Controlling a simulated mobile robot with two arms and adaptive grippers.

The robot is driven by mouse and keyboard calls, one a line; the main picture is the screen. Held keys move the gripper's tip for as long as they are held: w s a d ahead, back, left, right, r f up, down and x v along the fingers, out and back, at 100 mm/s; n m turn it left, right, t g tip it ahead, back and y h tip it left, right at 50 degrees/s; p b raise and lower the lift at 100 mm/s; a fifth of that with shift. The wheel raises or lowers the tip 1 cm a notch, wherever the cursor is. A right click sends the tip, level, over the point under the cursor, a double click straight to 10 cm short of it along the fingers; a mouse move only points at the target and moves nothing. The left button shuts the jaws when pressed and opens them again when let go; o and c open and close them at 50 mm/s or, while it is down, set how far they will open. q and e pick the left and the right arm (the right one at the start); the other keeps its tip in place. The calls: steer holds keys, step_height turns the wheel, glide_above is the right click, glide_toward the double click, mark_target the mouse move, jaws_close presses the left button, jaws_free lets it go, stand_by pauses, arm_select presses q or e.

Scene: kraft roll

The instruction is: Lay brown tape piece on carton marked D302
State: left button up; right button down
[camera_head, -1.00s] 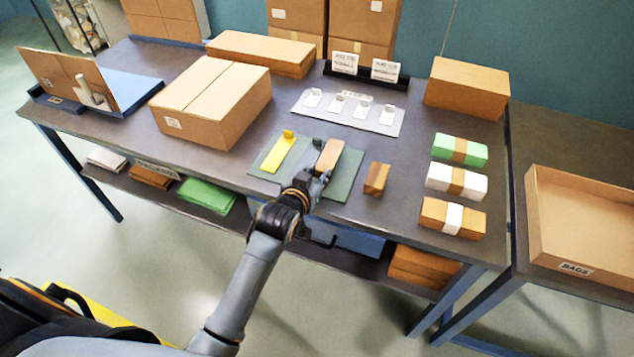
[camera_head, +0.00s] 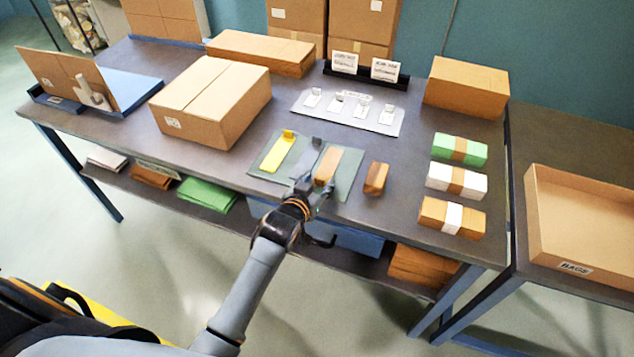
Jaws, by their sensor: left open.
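A brown tape piece (camera_head: 328,166) lies on the right part of the green mat (camera_head: 346,178). My left gripper (camera_head: 314,184) is open at the piece's near end, with a finger showing along its left side. I cannot tell whether the fingers touch it. A yellow strip (camera_head: 277,154) lies on the left part of the mat. A large closed carton (camera_head: 212,98) stands on the table left of the mat. My right gripper is not in view.
A small brown block (camera_head: 376,178) stands right of the mat. Green (camera_head: 460,149), white (camera_head: 457,180) and brown (camera_head: 452,215) banded bundles line the right side. A pale plate (camera_head: 350,111) with small tags lies behind the mat. A flat carton (camera_head: 262,53) lies at the back.

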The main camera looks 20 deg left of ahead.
arm_select(q)
steer(key=shift+r, duration=0.2)
steer(key=v, duration=1.2)
